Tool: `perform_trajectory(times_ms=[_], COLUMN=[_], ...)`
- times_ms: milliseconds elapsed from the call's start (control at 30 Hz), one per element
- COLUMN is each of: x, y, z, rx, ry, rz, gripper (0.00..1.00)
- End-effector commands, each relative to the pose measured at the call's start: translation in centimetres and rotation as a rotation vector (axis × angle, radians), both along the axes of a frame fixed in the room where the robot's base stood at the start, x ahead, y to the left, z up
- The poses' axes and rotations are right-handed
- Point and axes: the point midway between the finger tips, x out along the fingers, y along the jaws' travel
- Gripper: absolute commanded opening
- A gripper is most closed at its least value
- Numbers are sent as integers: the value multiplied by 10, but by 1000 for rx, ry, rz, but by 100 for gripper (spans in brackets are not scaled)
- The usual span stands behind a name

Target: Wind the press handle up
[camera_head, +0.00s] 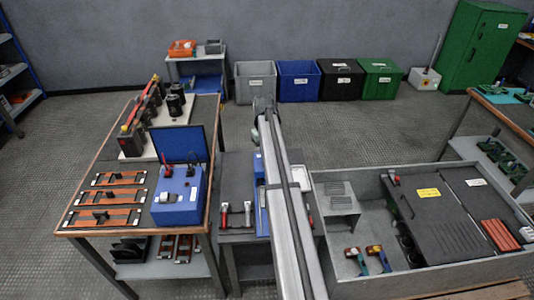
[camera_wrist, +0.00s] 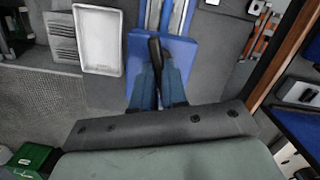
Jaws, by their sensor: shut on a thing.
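In the wrist view, my gripper (camera_wrist: 157,84) has its two blue fingers shut on a dark, upright handle (camera_wrist: 154,50), the press handle. The handle stands in front of the blue body of the press (camera_wrist: 201,56), which has pale metal rails above. The lower part of the handle is hidden between the fingers. In the head view, only slivers of the blue press (camera_head: 258,162) show beside my arm on a dark bench. My arm covers the handle there, and my fingers cannot be made out.
A white tray (camera_wrist: 98,40) and a grey vented block (camera_wrist: 62,38) lie left of the press in the wrist view. A large grey crate (camera_head: 345,285) stands right, a wood-edged table (camera_head: 85,233) left.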

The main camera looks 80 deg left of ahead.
Motion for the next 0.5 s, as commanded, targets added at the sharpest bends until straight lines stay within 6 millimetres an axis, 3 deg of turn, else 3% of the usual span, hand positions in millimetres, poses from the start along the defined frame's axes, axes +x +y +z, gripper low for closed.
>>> perform_trajectory(times_ms=[33,500], x=[10,10], y=[-4,-3], z=[-1,-1], rx=[-9,-7], ry=[-15,-14], rz=[16,448], gripper=[0,0])
